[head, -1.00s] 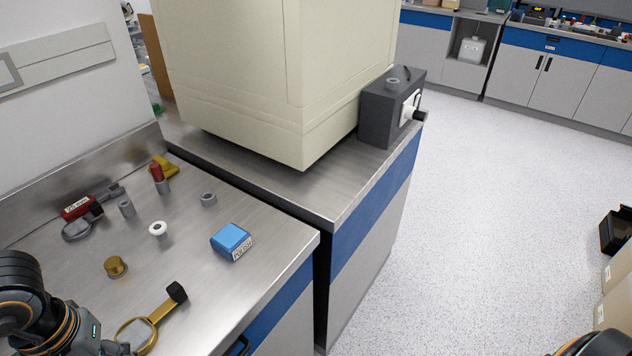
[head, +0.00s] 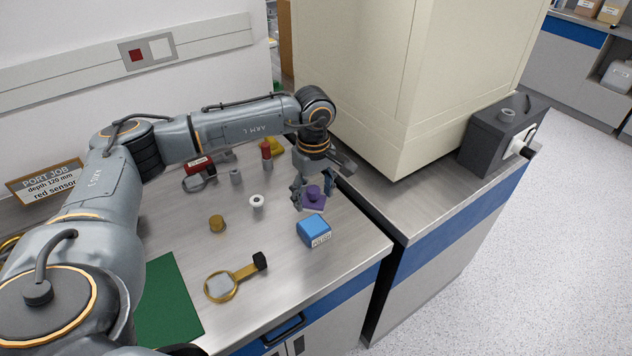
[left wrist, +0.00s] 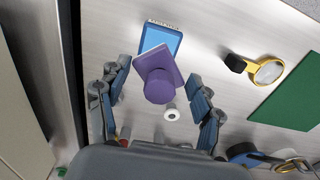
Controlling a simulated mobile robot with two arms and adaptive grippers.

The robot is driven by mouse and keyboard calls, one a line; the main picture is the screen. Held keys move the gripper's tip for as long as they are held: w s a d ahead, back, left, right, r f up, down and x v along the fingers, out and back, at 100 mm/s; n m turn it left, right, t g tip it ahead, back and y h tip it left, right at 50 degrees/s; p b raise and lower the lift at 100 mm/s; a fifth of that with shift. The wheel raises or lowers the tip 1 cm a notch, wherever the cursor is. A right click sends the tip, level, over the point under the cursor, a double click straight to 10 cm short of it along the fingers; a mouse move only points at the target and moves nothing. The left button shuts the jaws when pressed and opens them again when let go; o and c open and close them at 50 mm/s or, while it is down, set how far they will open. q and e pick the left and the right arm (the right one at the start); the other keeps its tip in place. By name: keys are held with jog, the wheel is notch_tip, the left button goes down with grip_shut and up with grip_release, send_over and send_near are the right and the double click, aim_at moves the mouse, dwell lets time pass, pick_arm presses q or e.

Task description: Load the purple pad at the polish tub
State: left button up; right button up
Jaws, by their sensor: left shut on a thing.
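The purple pad (head: 315,196) is a flat square plate with a round knob. My left gripper (head: 313,188) is shut on it and holds it just behind the blue polish tub (head: 313,232). In the left wrist view the pad's knob (left wrist: 158,86) faces the camera between the fingers, and the plate partly covers the blue tub (left wrist: 162,38). The tub is a small box with a white label on its front, standing near the bench's right front corner. Whether pad and tub touch, I cannot tell. My right gripper is out of view.
A white ring (head: 257,202), a brass knob (head: 217,223) and a gold-framed magnifier (head: 232,279) stand or lie left of the tub. A green mat (head: 168,305) lies at front left. A large cream cabinet (head: 400,80) rises behind right. Bare bench lies around the tub.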

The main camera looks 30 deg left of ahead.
pick_arm(q)
jog(key=shift+w+a+f, duration=0.1)
jog(key=shift+a+f, duration=0.05)
jog(key=shift+f+b, duration=0.65)
jog(key=shift+f, duration=0.25)
jog(key=shift+f+b, duration=0.95)
jog(key=shift+f, duration=1)
jog(key=shift+f+b, duration=0.6)
jog(key=shift+r, duration=0.15)
jog(key=shift+r+p, duration=1.95)
jog(key=shift+r, duration=1.5)
